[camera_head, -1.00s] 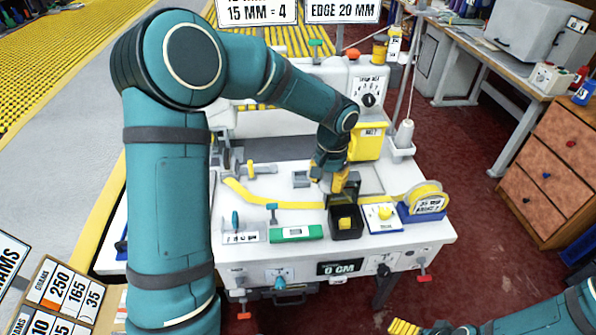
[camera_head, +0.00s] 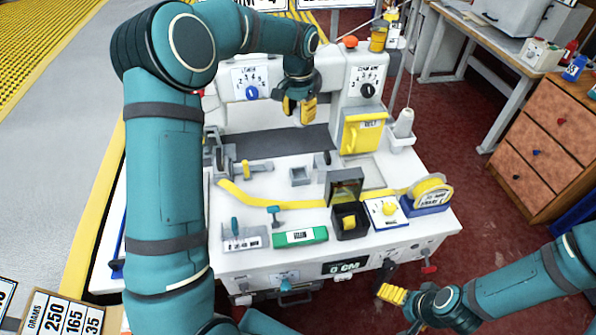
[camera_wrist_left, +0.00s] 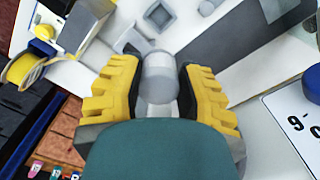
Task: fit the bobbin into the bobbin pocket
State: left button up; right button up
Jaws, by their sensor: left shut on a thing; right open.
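My left gripper (camera_head: 298,108) is raised above the back of the white machine bed, in front of the dial panel. In the left wrist view its yellow fingers (camera_wrist_left: 160,92) are shut on a pale grey cylinder, which I take to be the bobbin (camera_wrist_left: 158,76). The bobbin is hard to make out in the head view. My right gripper (camera_head: 391,294) is open and low, off the bed's front right.
An open black box (camera_head: 350,232) with a yellow piece inside stands at the bed's front, near a yellow tape roll (camera_head: 428,193). A yellow tape strip, a green block (camera_head: 300,237) and a yellow door (camera_head: 362,133) are nearby. A thread cone (camera_head: 403,123) stands at right.

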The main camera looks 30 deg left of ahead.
aim_at(298, 178)
pick_arm(q)
notch_tip(298, 178, down, 22)
jog(key=shift+w+r+b, duration=0.1)
jog(key=shift+b, duration=1.1)
jog(key=o, duration=1)
jog(key=shift+f, duration=0.2)
jog(key=shift+o, duration=0.2)
